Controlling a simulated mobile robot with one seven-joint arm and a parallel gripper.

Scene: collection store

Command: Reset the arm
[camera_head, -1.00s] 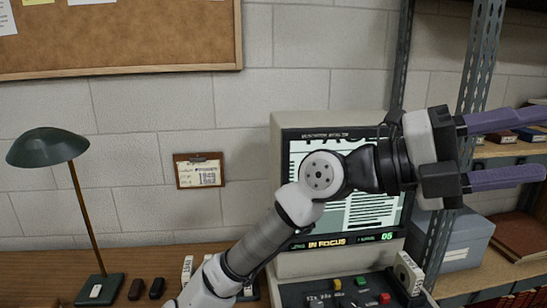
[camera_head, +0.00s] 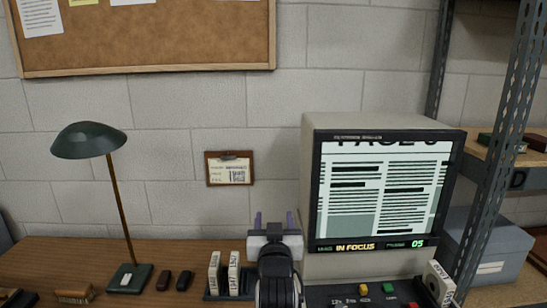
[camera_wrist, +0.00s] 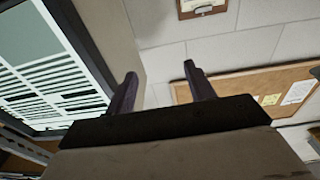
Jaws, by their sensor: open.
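My gripper (camera_head: 274,220) stands at the bottom centre of the head view, its two purple fingers pointing up and away, apart and with nothing between them. In the wrist view the gripper (camera_wrist: 160,82) also shows both fingers spread and empty. My arm is folded low in front of the desk, left of the microfilm reader (camera_head: 320,270). The reader's lit screen (camera_head: 378,195) shows a page and the words "IN FOCUS" and "05". The screen also fills the left of the wrist view (camera_wrist: 45,70).
White boxes (camera_head: 233,273) stand in a dark holder just left of my gripper. A green lamp (camera_head: 90,140) is on the desk (camera_head: 60,258) at left. A metal shelf (camera_head: 505,150) with a grey box (camera_head: 485,255) stands at right. A clipboard (camera_head: 229,169) hangs on the wall.

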